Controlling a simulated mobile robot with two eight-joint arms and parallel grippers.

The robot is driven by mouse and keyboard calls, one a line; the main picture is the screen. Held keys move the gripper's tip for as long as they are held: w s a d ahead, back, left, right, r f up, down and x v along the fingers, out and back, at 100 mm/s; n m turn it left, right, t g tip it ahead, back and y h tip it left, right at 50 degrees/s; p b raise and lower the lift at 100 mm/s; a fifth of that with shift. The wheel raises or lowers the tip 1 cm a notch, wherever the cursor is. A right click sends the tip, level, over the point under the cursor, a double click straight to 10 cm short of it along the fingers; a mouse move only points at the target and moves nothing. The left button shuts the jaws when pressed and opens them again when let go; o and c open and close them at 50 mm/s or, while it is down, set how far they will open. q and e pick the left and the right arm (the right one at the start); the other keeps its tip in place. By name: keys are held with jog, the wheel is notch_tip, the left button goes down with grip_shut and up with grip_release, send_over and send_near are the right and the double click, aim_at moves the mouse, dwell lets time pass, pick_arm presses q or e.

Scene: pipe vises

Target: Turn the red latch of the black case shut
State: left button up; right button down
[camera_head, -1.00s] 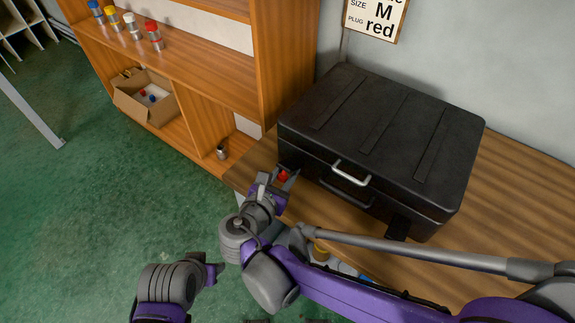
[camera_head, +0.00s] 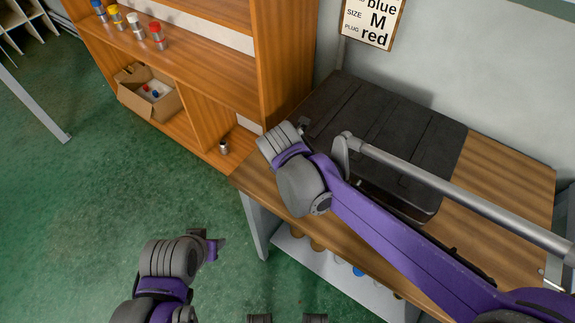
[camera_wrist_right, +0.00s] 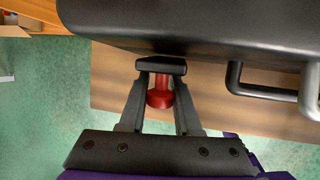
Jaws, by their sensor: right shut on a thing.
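The black case (camera_head: 385,125) lies on the wooden bench with its lid down; my right arm covers much of its front. In the right wrist view, the case (camera_wrist_right: 200,22) fills the top. Its red latch (camera_wrist_right: 160,97) shows as a red knob below a dark bar at the case's front edge. My right gripper (camera_wrist_right: 160,80) is shut on the latch, one finger on each side. In the head view my right wrist hides the latch and fingers. My left gripper (camera_head: 213,247) is low at the left, away from the case; its jaw opening is unclear.
A wooden shelf (camera_head: 215,70) with several capped jars stands left of the bench (camera_head: 510,180). A cardboard box (camera_head: 150,95) sits on its lower level. A sign (camera_head: 372,22) hangs behind. Dark and silver handles (camera_wrist_right: 313,92) lie right of the gripper. Green floor is free at left.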

jog(key=shift+w+d+r+g+y, duration=0.1)
jog(key=shift+g+y, duration=0.3)
jog(key=shift+g, duration=0.2)
jog(key=c, duration=0.9)
grip_release()
jog(key=p+v, duration=0.1)
jog(key=v, duration=0.9)
jog(key=shift+d+r, duration=0.1)
jog(key=shift+r, duration=0.3)
